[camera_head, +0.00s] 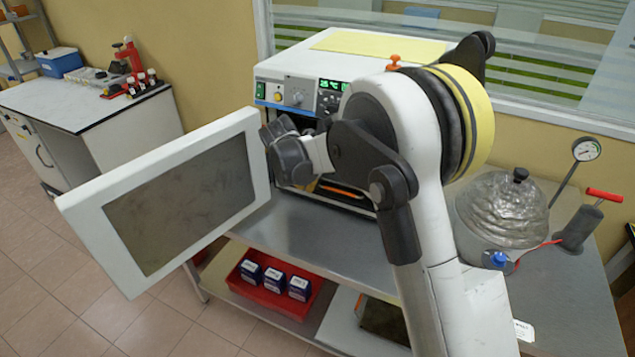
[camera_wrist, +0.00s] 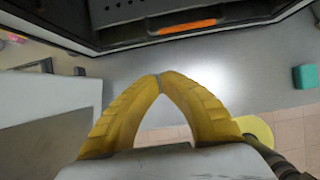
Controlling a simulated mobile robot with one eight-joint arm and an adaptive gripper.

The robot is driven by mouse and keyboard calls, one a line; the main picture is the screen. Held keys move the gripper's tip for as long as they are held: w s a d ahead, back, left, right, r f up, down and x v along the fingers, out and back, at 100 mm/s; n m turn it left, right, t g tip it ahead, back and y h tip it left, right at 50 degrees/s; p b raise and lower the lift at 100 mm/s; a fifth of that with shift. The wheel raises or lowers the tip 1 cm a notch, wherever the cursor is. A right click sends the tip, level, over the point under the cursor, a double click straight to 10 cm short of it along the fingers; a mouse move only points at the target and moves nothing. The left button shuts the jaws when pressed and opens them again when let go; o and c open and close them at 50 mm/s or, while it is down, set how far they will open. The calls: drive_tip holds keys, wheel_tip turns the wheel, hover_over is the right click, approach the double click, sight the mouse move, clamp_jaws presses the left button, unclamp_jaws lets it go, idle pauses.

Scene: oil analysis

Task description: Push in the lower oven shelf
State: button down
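The white oven (camera_head: 290,68) stands on the metal table with its door (camera_head: 88,200) swung wide open to the left. An orange strip (camera_head: 343,188) shows low in the dark oven opening, on what looks like the lower shelf; most of the shelf is hidden behind my arm. In the wrist view the orange strip (camera_wrist: 187,27) lies on the dark front edge beyond my fingertips. My gripper (camera_wrist: 160,77) has its yellow fingers touching at the tips, with nothing between them. It is in front of the opening, apart from the strip. How far the shelf sticks out is unclear.
The open door (camera_wrist: 45,95) is close on the left of my gripper. A glass desiccator (camera_head: 500,210), a gauge (camera_head: 587,150) and a hand pump (camera_head: 580,228) stand on the right. A red tray (camera_head: 270,309) with boxes is below.

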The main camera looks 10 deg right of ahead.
sight(322, 192)
drive_tip(key=b+x, duration=0.1)
drive_tip(key=x, duration=0.2)
drive_tip(key=b+x, duration=0.1)
drive_tip(key=x, duration=0.2)
drive_tip(key=b+x, duration=0.1)
drive_tip(key=x, duration=0.3)
drive_tip(key=shift+s+a+f, duration=0.1)
drive_tip(key=shift+s+f, duration=0.05)
drive_tip(key=shift+s, duration=0.1)
drive_tip(key=w+d, duration=0.1)
drive_tip(key=w+d+r+b, duration=0.1)
drive_tip(key=w, duration=0.1)
drive_tip(key=shift+w+d+r, duration=0.1)
drive_tip(key=shift+d+r, duration=0.05)
drive_tip(key=w+d, duration=0.2)
drive_tip(key=w, duration=0.1)
drive_tip(key=shift+w+d, duration=0.2)
